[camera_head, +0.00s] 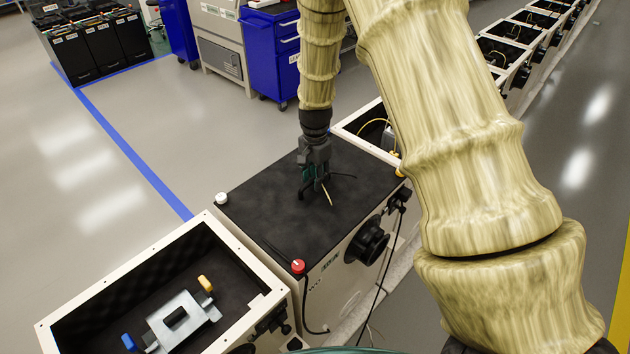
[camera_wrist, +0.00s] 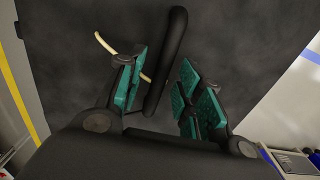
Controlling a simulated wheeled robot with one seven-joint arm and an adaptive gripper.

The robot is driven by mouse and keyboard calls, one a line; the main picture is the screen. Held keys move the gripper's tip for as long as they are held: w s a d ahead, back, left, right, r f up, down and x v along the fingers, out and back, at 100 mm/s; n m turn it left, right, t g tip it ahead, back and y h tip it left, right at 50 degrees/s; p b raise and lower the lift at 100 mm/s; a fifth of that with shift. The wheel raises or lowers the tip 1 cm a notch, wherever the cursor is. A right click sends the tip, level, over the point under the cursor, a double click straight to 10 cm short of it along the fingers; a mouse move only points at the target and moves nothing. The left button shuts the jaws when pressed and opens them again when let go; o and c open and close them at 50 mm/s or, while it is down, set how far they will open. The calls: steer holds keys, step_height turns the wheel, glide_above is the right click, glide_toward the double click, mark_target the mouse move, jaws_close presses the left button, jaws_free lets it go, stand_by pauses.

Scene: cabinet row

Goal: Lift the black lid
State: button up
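The black lid (camera_head: 265,215) lies flat on the cabinet in the middle of the row, closed as far as I can see. It also fills the background of the wrist view (camera_wrist: 75,75). A black bar-like handle (camera_wrist: 165,65) stands out from the lid. My gripper (camera_head: 315,190) is low over the lid, pointing down. In the wrist view, the green-padded fingers of my gripper (camera_wrist: 165,92) are apart, one on each side of the handle. A gap shows between the handle and the pads. A thin cream-coloured curved piece (camera_wrist: 102,43) passes behind the left finger.
A red button (camera_head: 298,266) and a white knob (camera_head: 221,198) sit at the lid's edges. An open cabinet (camera_head: 72,327) holding a metal part stands at the near left. More open cabinets (camera_head: 497,52) run far right. Blue drawers (camera_head: 272,55) stand behind. The left floor is clear.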

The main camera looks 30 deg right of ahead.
jaws_close()
steer(key=shift+w+r, duration=0.1)
stand_by(0.4)
step_height(320, 180, up, 8)
steer(key=p, duration=0.6)
